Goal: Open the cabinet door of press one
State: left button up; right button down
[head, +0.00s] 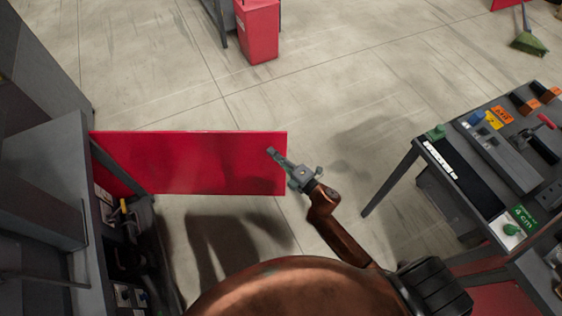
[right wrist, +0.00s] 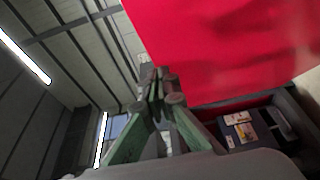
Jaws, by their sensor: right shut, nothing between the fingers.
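The red cabinet door (head: 190,165) of the press stands swung out from the grey cabinet (head: 50,190) at the left in the head view. The cabinet's inside shows at its front edge. My right gripper (head: 271,153) is at the door's free right end, on the near side in the picture, shut and empty. In the right wrist view the shut fingers (right wrist: 157,85) point up beside the red door panel (right wrist: 230,45). I cannot tell whether they touch it. My left gripper is not in view.
A grey workbench (head: 470,150) with tools and colored labels stands at the right. The floor between door and bench is clear.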

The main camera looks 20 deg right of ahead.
aim_at(263, 136)
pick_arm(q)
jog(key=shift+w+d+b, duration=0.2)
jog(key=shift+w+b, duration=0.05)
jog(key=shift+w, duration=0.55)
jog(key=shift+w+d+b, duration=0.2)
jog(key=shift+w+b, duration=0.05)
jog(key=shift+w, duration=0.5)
pick_arm(e)
jog(key=shift+w+d, duration=0.2)
jog(key=shift+w, duration=0.65)
jog(key=shift+w+d, duration=0.15)
jog(key=shift+w, duration=0.75)
jog(key=shift+w+d, duration=0.2)
jog(key=shift+w, duration=0.65)
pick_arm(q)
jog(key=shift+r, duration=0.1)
